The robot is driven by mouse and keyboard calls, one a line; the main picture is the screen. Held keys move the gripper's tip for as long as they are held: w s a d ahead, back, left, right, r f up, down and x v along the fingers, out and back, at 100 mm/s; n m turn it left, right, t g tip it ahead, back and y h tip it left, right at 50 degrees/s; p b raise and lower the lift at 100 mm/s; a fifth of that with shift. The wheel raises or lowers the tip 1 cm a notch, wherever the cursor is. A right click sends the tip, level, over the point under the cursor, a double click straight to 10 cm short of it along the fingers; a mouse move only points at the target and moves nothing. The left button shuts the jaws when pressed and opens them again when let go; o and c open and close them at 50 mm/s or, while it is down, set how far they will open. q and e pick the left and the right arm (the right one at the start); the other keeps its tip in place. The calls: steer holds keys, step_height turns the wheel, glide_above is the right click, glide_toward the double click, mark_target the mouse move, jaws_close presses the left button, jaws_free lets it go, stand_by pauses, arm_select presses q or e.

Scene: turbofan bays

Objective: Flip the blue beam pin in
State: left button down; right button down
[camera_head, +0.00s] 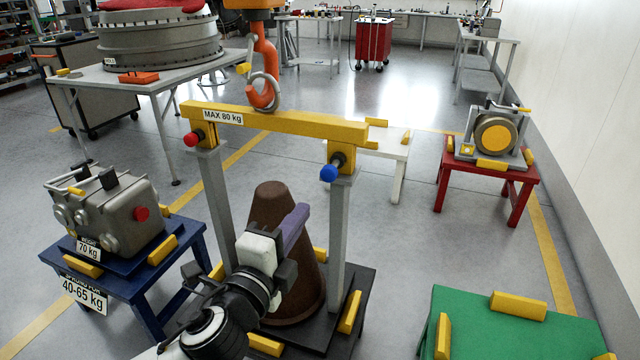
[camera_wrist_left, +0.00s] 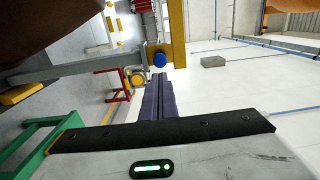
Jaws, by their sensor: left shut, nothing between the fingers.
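The yellow lifting beam (camera_head: 285,119), marked MAX 80 kg, lies across two grey uprights and hangs at a ring on an orange hook (camera_head: 264,75). The blue beam pin (camera_head: 328,173) sticks out with its round knob at the beam's right end, by the top of the right upright. It also shows in the left wrist view (camera_wrist_left: 158,59), just beyond my fingertips. A red pin (camera_head: 191,139) is at the left end. My left gripper (camera_head: 302,210), with purple fingers, is shut and empty, below and left of the blue pin and apart from it. My right gripper is out of view.
A brown cone (camera_head: 275,200) stands between the uprights, close behind my left arm. A blue table (camera_head: 190,262) with a grey gearbox is at left. A green table (camera_head: 475,325) is at front right, a red one (camera_head: 520,180) behind it. Floor between them is clear.

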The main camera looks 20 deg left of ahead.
mark_target(326, 177)
arm_select(q)
steer(key=w+p, duration=0.1)
steer(key=w, duration=1)
steer(key=shift+d, duration=0.2)
